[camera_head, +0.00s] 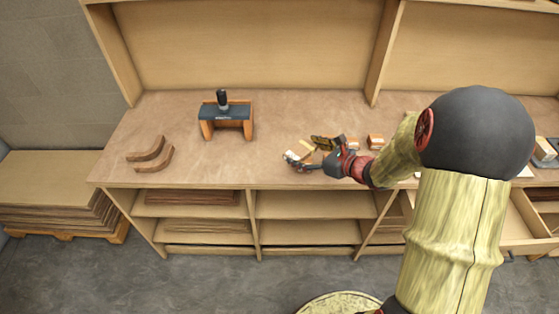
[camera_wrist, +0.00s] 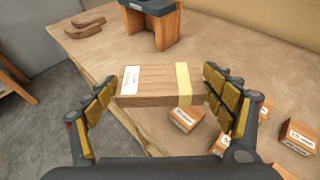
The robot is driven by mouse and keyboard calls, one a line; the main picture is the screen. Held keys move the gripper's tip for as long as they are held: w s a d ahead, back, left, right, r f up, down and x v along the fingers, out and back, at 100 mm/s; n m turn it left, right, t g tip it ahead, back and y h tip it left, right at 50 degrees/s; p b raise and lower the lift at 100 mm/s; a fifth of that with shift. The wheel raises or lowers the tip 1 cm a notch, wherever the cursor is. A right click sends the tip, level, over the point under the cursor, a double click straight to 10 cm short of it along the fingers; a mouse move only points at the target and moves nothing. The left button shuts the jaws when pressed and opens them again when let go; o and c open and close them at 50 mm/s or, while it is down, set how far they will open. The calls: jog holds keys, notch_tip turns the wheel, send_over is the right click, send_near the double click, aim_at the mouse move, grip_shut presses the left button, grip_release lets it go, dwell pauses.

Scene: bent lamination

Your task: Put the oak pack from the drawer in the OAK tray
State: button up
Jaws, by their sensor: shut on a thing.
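My gripper (camera_head: 302,160) is shut on a wooden pack, with one finger at each end, above the front part of the workbench. The pack (camera_wrist: 150,88) shows in the wrist view as a flat stack of brown layers with a white label at its left and a pale yellow band near its right end. The label is too small to read surely. An open drawer (camera_head: 508,243) juts out at the right, partly behind my arm. I cannot pick out the OAK tray for sure; my arm hides part of the bench.
Several small labelled wooden blocks (camera_wrist: 186,118) stand on the bench beside and beyond the pack. A dark-topped wooden fixture (camera_head: 226,112) and two bent wood pieces (camera_head: 154,157) are to the left. The bench between them and my gripper is clear. Stacked boards (camera_head: 58,190) lie far left.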

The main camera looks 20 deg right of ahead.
jog(key=w+a+f+b, duration=0.2)
jog(key=w+a+f, duration=0.2)
jog(key=w+a, duration=0.15)
jog(key=b, duration=0.1)
send_over(273, 168)
jog(key=f, duration=0.4)
jog(key=shift+s+d+f, duration=0.1)
jog(key=shift+d+f, duration=0.15)
jog(key=shift+d, duration=0.05)
jog(key=shift+a+f+b, duration=0.1)
jog(key=shift+f+b, duration=0.15)
jog(key=shift+b, duration=0.05)
jog(key=shift+w+a+f+b, duration=0.15)
jog(key=shift+f+b, duration=0.2)
jog(key=shift+f, duration=0.5)
jog(key=shift+w+f+b, duration=0.1)
jog(key=shift+f+b, duration=0.2)
jog(key=shift+f, duration=0.55)
jog(key=shift+f, duration=0.2)
jog(key=o, duration=0.9)
jog(key=shift+r, duration=0.15)
